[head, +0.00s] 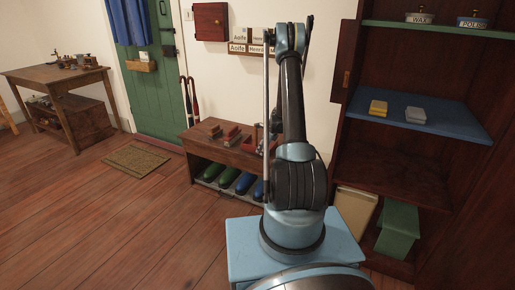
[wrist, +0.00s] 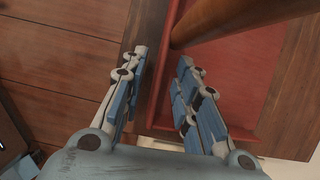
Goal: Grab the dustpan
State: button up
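In the wrist view, a red tray-like thing with raised rims, which looks like the dustpan (wrist: 223,68), lies on a wooden surface at the centre and right. A thick brown rounded bar (wrist: 235,19) crosses over it at the top right; I cannot tell whether it is joined to it. My gripper (wrist: 163,58) is open, its two fingers apart over the dustpan's left rim, with nothing held between them. In the head view, a red shape that may be the dustpan (head: 270,146) shows on the bench, partly hidden by my arm.
The low wooden bench (head: 236,153) holds several small red and brown items, with boots (head: 228,178) on its lower shelf. A dark shelf unit with a blue shelf (head: 420,116) stands at the right. A doormat (head: 143,158) lies by the green door.

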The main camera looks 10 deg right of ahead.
jog(key=shift+a+f, duration=0.1)
jog(key=shift+f, duration=0.2)
grip_shut()
